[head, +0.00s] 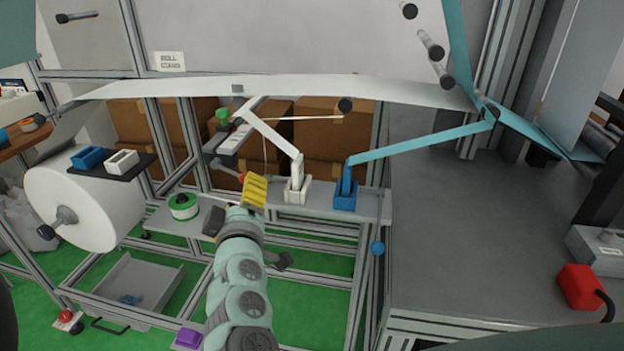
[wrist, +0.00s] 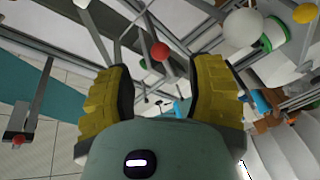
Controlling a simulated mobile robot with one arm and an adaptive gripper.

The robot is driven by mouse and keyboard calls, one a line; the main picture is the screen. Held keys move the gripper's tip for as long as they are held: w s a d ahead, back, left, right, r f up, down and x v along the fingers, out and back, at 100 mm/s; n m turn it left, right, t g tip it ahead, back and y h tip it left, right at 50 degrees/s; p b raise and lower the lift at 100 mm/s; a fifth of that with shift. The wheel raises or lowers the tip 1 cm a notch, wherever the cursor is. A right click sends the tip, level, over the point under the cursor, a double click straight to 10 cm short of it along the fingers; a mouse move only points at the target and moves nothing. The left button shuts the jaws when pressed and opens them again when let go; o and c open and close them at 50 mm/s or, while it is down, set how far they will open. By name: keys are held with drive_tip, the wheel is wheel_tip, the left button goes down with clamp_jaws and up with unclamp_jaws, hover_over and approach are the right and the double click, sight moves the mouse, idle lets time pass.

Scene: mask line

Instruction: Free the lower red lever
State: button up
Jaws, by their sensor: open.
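My gripper (head: 254,190) has yellow ribbed fingers and is at the end of my mint-green arm, in the middle of the head view. A lever with a red end (head: 241,177) sticks out just left of the fingers, below a grey bar-shaped unit (head: 228,147). In the wrist view my gripper (wrist: 157,70) is open, with a gap between its fingers. A red ball knob (wrist: 160,51) shows in line with that gap, seemingly beyond the fingertips. I cannot tell whether anything touches it. The lever's far end is hard to make out.
A green knob (head: 222,115) sits above the unit. A white jointed arm (head: 270,136) and a blue one (head: 420,142) stand on the grey shelf (head: 325,203) to the right. A white strip (head: 300,88) runs above. A green-and-white spool (head: 184,206) is left of my gripper.

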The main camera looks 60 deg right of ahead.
drive_tip(key=shift+x, duration=3.1)
drive_tip(key=shift+a, duration=0.1)
clamp_jaws()
